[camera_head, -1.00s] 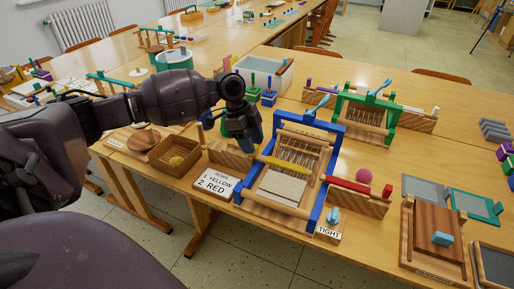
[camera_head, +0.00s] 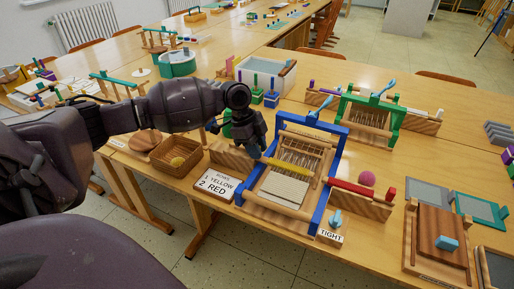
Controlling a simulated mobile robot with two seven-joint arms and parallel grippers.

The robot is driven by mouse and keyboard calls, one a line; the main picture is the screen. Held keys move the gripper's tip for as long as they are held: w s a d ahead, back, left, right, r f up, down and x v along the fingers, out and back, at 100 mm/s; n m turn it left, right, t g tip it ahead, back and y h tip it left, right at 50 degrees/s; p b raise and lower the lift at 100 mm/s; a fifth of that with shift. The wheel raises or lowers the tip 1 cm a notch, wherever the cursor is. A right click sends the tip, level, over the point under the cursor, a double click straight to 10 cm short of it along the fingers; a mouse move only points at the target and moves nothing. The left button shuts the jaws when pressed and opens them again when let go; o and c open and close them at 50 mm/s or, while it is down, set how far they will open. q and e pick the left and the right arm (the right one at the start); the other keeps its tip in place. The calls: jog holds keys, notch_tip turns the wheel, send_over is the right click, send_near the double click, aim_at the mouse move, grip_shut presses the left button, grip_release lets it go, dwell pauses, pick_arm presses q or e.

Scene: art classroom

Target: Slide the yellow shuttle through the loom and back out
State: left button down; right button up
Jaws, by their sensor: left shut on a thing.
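The blue-framed loom (camera_head: 319,197) stands on the near table with pale warp threads and a strip of woven cloth. The yellow shuttle (camera_head: 289,167) lies across the warp, inside the frame. My left gripper (camera_head: 255,152) is at the loom's left side post, shut on the shuttle's left end; its fingers are small and dark here, and that end is partly hidden. A red shuttle (camera_head: 351,187) rests on a wooden holder right of the loom. My right gripper is not in view.
A card (camera_head: 216,186) reading rows, 1 yellow, 2 red lies left of the loom. A knob block marked TIGHT (camera_head: 331,236) stands at the front right. A green loom (camera_head: 397,119) is behind.

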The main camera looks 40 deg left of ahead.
pick_arm(q)
jog(key=s+a, duration=0.1)
jog(key=a, duration=0.3)
jog(key=s+a+p, duration=0.1)
jog(key=a, duration=0.4)
jog(key=s+a, duration=0.1)
jog(key=a, duration=0.3)
jog(key=shift+s+a, duration=0.15)
jog(key=shift+a, duration=0.25)
jog(key=c, duration=1)
grip_release()
jog(key=shift+a, duration=0.15)
jog(key=shift+o, duration=0.2)
jog(key=shift+p, duration=0.3)
